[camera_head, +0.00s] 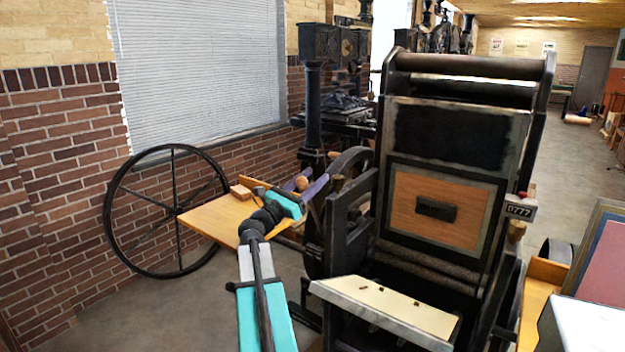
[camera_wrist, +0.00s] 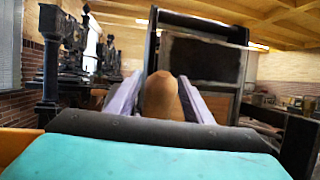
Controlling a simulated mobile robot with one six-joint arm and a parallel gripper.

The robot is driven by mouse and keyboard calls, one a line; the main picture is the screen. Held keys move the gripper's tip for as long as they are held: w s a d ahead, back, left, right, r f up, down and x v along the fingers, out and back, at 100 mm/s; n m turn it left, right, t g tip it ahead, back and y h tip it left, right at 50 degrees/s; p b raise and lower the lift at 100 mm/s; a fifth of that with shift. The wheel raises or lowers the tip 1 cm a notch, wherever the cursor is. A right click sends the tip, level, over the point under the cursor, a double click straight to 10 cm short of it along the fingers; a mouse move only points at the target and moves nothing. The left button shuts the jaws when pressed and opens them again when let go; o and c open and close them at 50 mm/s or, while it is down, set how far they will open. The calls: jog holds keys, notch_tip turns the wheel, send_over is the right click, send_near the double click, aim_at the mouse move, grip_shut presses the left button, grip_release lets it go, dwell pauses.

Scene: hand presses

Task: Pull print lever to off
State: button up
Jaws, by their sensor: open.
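The print lever's rounded wooden knob (camera_wrist: 161,97) shows large in the wrist view, between the two pale purple fingers of my gripper (camera_wrist: 162,92). The fingers stand on either side of it; whether either touches it I cannot tell. In the head view the knob (camera_head: 301,184) is small, and my gripper (camera_head: 304,182) reaches it at the left side of the black hand press (camera_head: 445,140). My gripper is open. The lever's shaft below the knob is hidden by the gripper and my arm.
A wooden side board (camera_head: 215,215) lies under my forearm with a small wooden block (camera_head: 241,191) on it. A large spoked wheel (camera_head: 172,210) stands by the brick wall. Another black press (camera_head: 335,80) is behind. A pale tray (camera_head: 390,308) juts from the press front.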

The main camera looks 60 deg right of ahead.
jog(key=shift+a+f, duration=0.1)
jog(key=shift+w+a+f+b, duration=0.15)
jog(key=shift+a+f+b, duration=0.15)
jog(key=shift+a, duration=0.25)
jog(key=w+a+b, duration=0.1)
jog(key=w+a, duration=0.3)
jog(key=a, duration=0.7)
jog(key=shift+r, duration=0.15)
jog(key=shift+w, duration=0.1)
